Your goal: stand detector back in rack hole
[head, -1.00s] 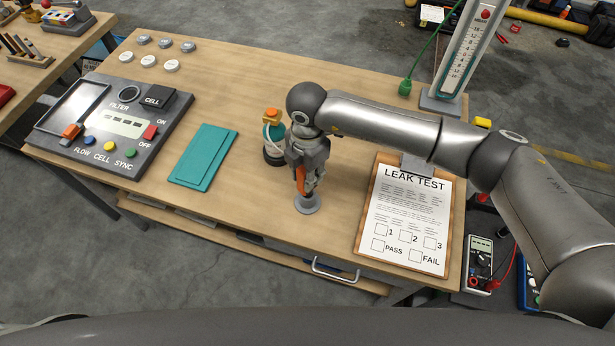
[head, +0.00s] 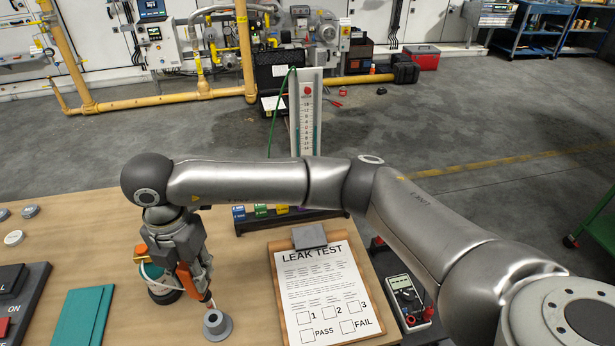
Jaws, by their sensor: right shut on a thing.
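My right gripper (head: 192,275) reaches down over the wooden table. It is shut on an orange, slim-ended tool, which I take to be the detector (head: 186,281). The detector is tilted a little, with its thin lower end pointing down beside a small grey round holder (head: 217,327) with a hole in its top. The lower end is close to the holder's far rim. I cannot tell whether it touches the rim. The gripper fingers hide part of the detector. My left gripper is out of view.
A teal bottle with an orange top (head: 142,258) stands just left of the gripper, partly hidden. A leak test clipboard (head: 277,290) lies to the right. A teal folder (head: 85,315) and a control panel (head: 35,298) are at left. A tall gauge (head: 308,120) stands behind my arm.

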